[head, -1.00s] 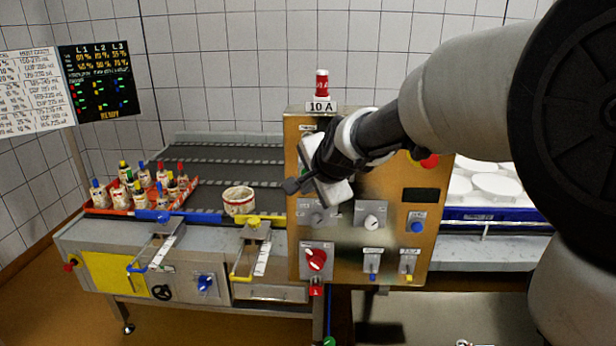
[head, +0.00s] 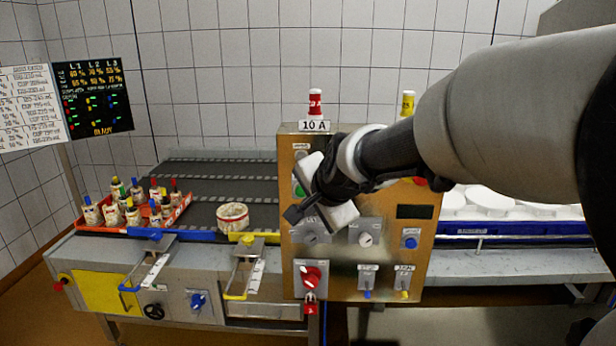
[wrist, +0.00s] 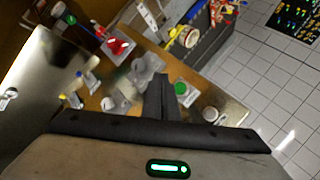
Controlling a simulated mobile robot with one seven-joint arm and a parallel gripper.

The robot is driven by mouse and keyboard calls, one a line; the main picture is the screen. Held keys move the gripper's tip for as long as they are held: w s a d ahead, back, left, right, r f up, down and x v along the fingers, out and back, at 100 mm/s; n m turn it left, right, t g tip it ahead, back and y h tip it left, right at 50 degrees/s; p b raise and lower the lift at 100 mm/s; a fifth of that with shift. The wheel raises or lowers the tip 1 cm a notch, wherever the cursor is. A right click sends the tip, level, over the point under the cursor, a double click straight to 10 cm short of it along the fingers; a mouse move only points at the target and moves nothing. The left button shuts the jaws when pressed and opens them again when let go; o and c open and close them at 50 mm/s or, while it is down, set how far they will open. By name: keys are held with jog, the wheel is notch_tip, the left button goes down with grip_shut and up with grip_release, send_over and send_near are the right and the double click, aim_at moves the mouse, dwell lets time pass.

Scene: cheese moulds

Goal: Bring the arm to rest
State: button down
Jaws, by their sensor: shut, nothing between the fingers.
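My gripper (head: 293,214) is in front of the upper left part of the brass control panel (head: 343,268) in the head view. Its fingers point left and down, shut and empty. In the wrist view the closed dark fingers (wrist: 160,92) lie over the panel face, near a green button (wrist: 181,88) and a grey knob. The arm reaches in from the right and hides part of the panel's top. I cannot tell whether the fingertips touch the panel.
To the left are a conveyor (head: 215,177), a white tub (head: 232,216) and an orange tray (head: 181,210) of bottles. White moulds (head: 490,199) stand at right.

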jog(key=s+d+r+n+g+h+p, duration=0.1)
jog(key=s+d+r+n+p, duration=0.1)
jog(key=s+d, duration=0.3)
jog(key=s+d+r+n+g+h+p, duration=0.1)
jog(key=s+d+n, duration=0.3)
jog(key=s, duration=0.9)
jog(key=s+d+r+n+g+h+p, duration=0.1)
jog(key=s+d+n+p, duration=0.3)
jog(key=s, duration=0.5)
jog(key=shift+s+d+r, duration=0.25)
jog(key=shift+d+r, duration=0.6)
jog(key=shift+d, duration=0.15)
